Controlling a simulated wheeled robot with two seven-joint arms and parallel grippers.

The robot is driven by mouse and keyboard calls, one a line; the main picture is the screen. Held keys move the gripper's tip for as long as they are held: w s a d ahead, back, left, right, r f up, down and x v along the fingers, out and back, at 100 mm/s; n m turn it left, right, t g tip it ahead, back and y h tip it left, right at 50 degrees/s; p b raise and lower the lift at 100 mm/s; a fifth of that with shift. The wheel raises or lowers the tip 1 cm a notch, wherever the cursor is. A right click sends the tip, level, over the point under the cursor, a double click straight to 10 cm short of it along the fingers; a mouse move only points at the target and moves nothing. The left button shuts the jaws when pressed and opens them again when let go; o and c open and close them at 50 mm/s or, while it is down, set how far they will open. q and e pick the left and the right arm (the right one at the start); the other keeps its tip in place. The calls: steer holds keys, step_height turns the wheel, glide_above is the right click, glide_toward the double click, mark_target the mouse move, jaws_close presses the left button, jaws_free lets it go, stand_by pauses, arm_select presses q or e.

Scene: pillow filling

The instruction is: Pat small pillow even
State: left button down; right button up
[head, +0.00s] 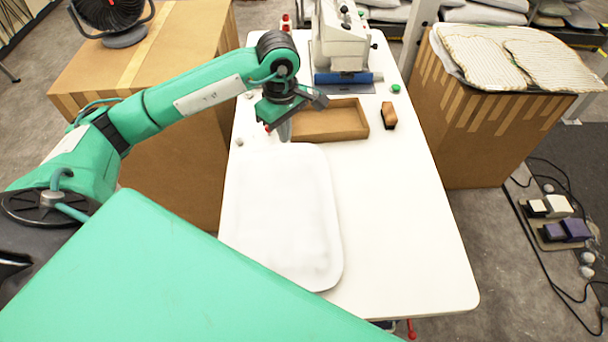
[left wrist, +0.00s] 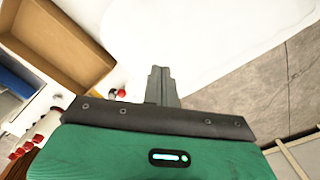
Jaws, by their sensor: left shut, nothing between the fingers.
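A small white pillow (head: 280,215) lies flat on the left part of the white table (head: 400,230). Its surface looks smooth and fairly even. My left gripper (head: 285,130) is above the pillow's far edge, pointing down, close to the wooden tray. It is shut and empty. In the left wrist view the closed fingers (left wrist: 160,85) point toward the white pillow (left wrist: 180,40). Whether the fingertips touch the pillow I cannot tell. My right gripper is not in view.
A wooden tray (head: 345,132) and a brown block-like brush (head: 389,116) are behind the pillow. A white machine (head: 342,45) stands at the far end. Cardboard boxes (head: 165,160) flank the table; the right one (head: 460,125) bears striped pillows (head: 480,60). The table's right front is clear.

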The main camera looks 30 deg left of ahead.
arm_select(q)
steer(key=b, duration=0.3)
glide_above(286, 163)
step_height(286, 163, down, 8)
stand_by(0.3)
steer(key=shift+f+b, duration=1.05)
steer(key=shift+b, duration=0.1)
steer(key=shift+d, duration=0.1)
steer(key=shift+r, duration=0.1)
